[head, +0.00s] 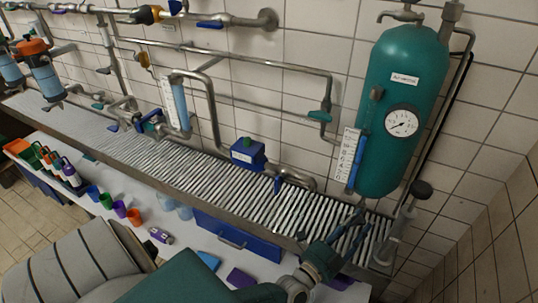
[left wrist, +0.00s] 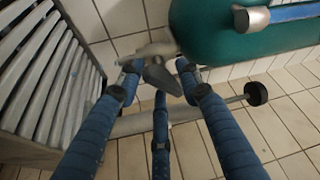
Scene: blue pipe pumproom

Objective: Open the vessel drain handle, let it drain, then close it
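The teal vessel (head: 396,110) with a round gauge hangs on the tiled wall at the right. Its teal underside (left wrist: 215,45) fills the top of the left wrist view. Below it, a grey drain handle (left wrist: 163,78) shows between my blue fingertips. My left gripper (head: 361,222) is below the vessel, its three fingers spread around the handle; contact cannot be told. In the head view the handle is hidden or too small to make out. My right gripper is not in view.
A grey rod with a black knob (head: 422,190) stands right of my left gripper; the knob also shows in the left wrist view (left wrist: 256,93). A slatted rack (head: 235,190) runs along the wall. Pipes and valves are above; coloured cups (head: 120,209) stand lower left.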

